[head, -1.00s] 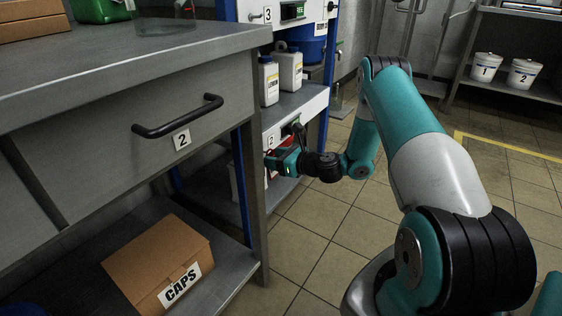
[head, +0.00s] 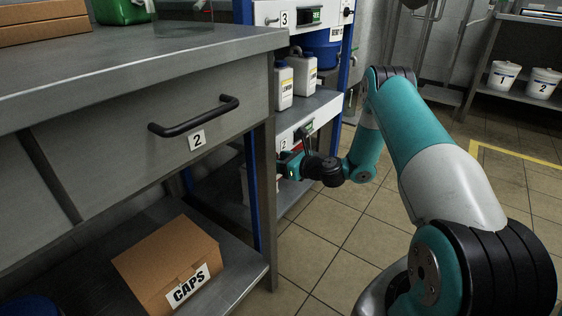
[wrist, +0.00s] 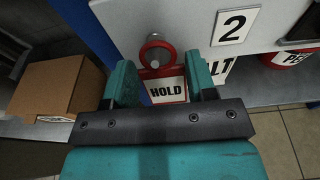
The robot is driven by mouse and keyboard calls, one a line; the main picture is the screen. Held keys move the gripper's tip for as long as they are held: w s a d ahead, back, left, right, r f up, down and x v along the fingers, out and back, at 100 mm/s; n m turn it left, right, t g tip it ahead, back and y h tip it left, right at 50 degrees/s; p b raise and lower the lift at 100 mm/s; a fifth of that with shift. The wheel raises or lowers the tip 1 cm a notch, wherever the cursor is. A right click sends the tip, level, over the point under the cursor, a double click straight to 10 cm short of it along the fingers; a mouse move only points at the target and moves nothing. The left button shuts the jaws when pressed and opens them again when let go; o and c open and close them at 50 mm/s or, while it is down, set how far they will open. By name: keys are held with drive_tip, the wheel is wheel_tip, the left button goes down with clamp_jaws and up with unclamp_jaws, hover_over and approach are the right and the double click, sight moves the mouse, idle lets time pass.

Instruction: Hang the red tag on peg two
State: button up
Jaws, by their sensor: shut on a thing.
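The red tag (wrist: 166,91), with a white HOLD label, is between the two teal fingers of my gripper (wrist: 161,80) in the wrist view. My gripper is shut on it. A grey metal peg (wrist: 155,42) sticks out from the pale panel just beyond, and the tag's rounded red top shows at and around its lower part. I cannot tell how far the peg passes through the tag. A "2" plate (wrist: 235,26) is on the panel to the right of the peg. In the head view my gripper (head: 289,165) is at the lower panel, partly hidden by my wrist.
A blue post (wrist: 88,35) stands close left of the peg. A cardboard box (wrist: 58,87) is farther left, on the bench's lower shelf. A red container (wrist: 288,58) is at the right. The bench drawer (head: 170,140) is left of my arm; open floor (head: 330,235) is below it.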

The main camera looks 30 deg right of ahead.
drive_tip(key=shift+s+f, duration=0.1)
drive_tip(key=shift+f, duration=0.2)
drive_tip(key=o, duration=0.8)
drive_tip(key=shift+o, duration=1.2)
drive_tip(key=shift+r, duration=0.1)
drive_tip(key=p+v, duration=0.5)
drive_tip(key=v, duration=1.2)
drive_tip(key=shift+s, duration=0.15)
drive_tip(key=shift+s, duration=0.1)
